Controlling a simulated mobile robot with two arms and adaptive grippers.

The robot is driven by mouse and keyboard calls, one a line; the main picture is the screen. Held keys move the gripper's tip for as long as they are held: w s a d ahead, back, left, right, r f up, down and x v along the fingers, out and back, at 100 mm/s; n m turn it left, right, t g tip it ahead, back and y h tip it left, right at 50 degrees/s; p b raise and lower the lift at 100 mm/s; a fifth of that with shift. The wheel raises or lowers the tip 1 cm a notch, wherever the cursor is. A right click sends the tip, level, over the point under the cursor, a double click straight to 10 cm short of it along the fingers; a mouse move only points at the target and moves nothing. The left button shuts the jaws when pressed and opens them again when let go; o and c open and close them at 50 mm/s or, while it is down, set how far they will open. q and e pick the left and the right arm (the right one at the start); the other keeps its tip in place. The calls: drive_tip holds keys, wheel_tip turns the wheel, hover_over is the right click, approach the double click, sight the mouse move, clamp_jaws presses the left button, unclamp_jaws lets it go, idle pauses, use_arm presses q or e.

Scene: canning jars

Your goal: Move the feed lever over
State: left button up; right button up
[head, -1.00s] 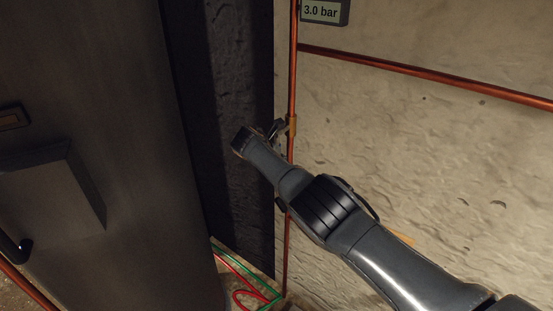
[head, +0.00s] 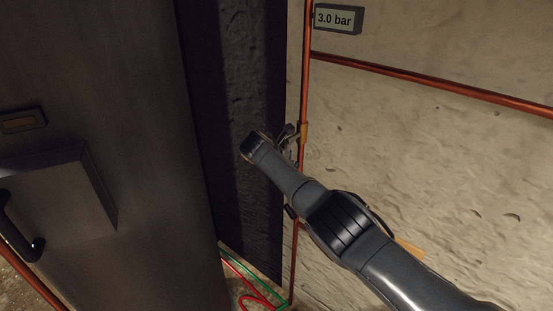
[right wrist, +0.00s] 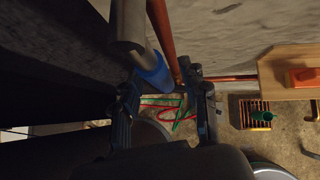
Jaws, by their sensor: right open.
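In the right wrist view a grey metal bar with a blue sleeve (right wrist: 154,72) reaches down from the top; it looks like the feed lever. My right gripper (right wrist: 164,88) is open, one dark finger on each side of the sleeve's lower end. I cannot tell whether either finger touches it. In the head view my right gripper (head: 288,138) is a small dark shape beside the brass fitting (head: 303,133) on the upright copper pipe (head: 305,70). My wrist and arm hide most of it, and the lever cannot be made out there. My left gripper is not in view.
A gauge (head: 338,18) reading 3.0 bar hangs on the rough wall. A dark cabinet (head: 110,80) with a black handle stands left. Red and green hoses (head: 250,275) lie below.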

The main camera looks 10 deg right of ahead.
drive_tip(key=v, duration=1.1)
drive_tip(key=shift+s, duration=0.15)
drive_tip(key=shift+d+f, duration=0.1)
drive_tip(key=s+d+f+m+g+y, duration=0.1)
drive_tip(key=s+f+m, duration=0.15)
drive_tip(key=f, duration=1.05)
drive_tip(key=s+f+m+g+y, duration=0.1)
drive_tip(key=s+f+m+y, duration=0.15)
drive_tip(key=f, duration=1.05)
drive_tip(key=s+d+f+m+g+y+b, duration=0.1)
drive_tip(key=s+f+m, duration=0.2)
drive_tip(key=s+f, duration=0.6)
drive_tip(key=s+d+f+m+g, duration=0.1)
drive_tip(key=s+f+m, duration=0.2)
drive_tip(key=s+f, duration=0.6)
drive_tip(key=s+d+f+m+g+y, duration=0.15)
drive_tip(key=s+f+m, duration=0.55)
drive_tip(key=s+f, duration=1.05)
drive_tip(key=s+d+f+m, duration=0.2)
drive_tip(key=s+m, duration=0.1)
drive_tip(key=s, duration=0.9)
drive_tip(key=s+d+f+m, duration=0.2)
drive_tip(key=s+m, duration=0.2)
drive_tip(key=s, duration=0.8)
drive_tip(key=shift+s+d+b, duration=0.15)
drive_tip(key=shift+d+b, duration=0.1)
drive_tip(key=shift+b, duration=0.2)
